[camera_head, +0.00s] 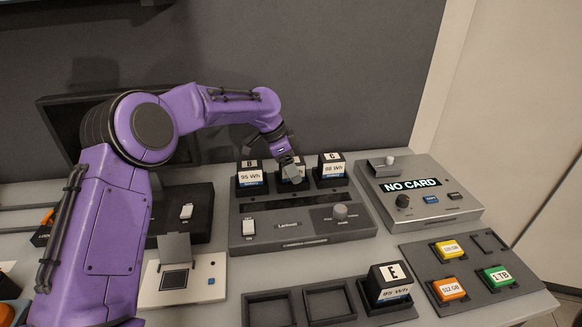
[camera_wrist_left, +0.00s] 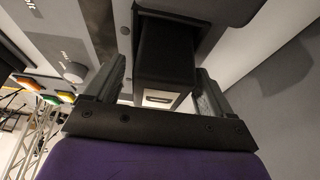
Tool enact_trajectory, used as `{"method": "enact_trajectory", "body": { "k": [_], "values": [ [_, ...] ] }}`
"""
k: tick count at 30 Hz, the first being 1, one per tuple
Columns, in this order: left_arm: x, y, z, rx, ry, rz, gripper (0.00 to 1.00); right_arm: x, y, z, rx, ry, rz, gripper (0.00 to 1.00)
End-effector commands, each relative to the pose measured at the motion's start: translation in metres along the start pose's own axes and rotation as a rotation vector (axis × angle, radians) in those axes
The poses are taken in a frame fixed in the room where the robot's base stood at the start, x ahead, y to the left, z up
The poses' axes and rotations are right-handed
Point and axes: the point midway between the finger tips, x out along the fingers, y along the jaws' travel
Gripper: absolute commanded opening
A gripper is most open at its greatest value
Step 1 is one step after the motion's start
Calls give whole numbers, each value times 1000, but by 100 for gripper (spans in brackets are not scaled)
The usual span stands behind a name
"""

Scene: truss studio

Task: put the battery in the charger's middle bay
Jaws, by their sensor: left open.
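The charger (camera_head: 305,233) is a dark grey unit with a knob and three batteries standing in a row along its back. Battery B (camera_head: 249,179) stands in the left bay and battery C (camera_head: 331,176) in the right bay. A dark battery (camera_head: 285,185) stands in the middle bay, partly hidden by my left gripper (camera_head: 289,164). In the left wrist view the fingers of my left gripper (camera_wrist_left: 160,80) are open, on either side of a dark battery (camera_wrist_left: 165,52). Battery E (camera_head: 388,286) stands in the right slot of the front tray (camera_head: 330,322). My right gripper is out of view.
A card reader (camera_head: 420,190) reading NO CARD stands right of the charger. A tray of colored cards (camera_head: 470,271) lies in front of it. A white device with a raised flap (camera_head: 184,284) is at left. Two front tray slots are empty.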

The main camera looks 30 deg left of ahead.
Motion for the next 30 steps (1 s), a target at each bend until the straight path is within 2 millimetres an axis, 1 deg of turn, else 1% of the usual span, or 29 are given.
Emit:
{"method": "enact_trajectory", "body": {
  "k": [4, 9, 12, 15, 19, 30],
  "values": [
    [-32, -1, 0, 0, 4, -4, 83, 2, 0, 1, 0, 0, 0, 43],
    [-78, -1, -1, -1, 5, -5, 83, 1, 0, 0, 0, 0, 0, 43],
    [-98, -1, 0, -1, 3, -3, 83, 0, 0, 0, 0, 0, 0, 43],
    [-111, -1, 0, -1, 1, -2, 83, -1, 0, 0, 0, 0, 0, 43],
    [-117, 0, 0, -2, 1, -1, 83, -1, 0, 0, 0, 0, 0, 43],
    [-117, 0, 0, -2, 1, -1, 83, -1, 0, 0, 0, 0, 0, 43]
  ]
}}
